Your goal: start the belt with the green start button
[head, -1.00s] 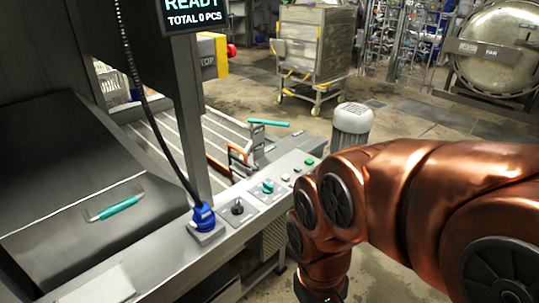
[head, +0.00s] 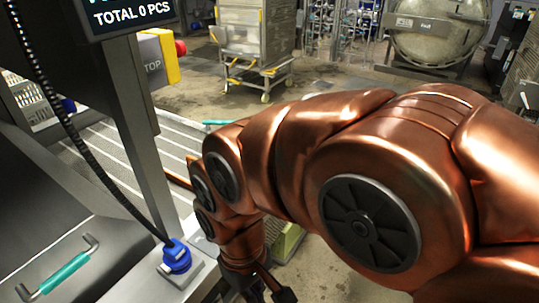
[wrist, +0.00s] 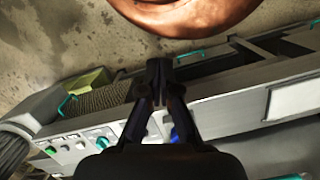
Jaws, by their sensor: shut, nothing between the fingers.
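The green start button (wrist: 51,150) shows in the wrist view at the left end of the control panel, left of small pale buttons and a teal knob (wrist: 102,143). In the head view my arm covers it. My gripper (wrist: 158,72) is shut and empty, its fingers pointing up the middle of the wrist view. The button is left of and below the fingertips there, apart from them. In the head view only part of my gripper (head: 268,290) shows, dark, at the bottom edge.
A blue plug (head: 177,257) with a black cable stands on the panel ledge; a grey post rises behind it. A teal-handled hatch (head: 65,274) is at lower left. A yellow box with a red button (head: 158,57) and a wheeled cart (head: 255,45) stand beyond. Open floor lies between.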

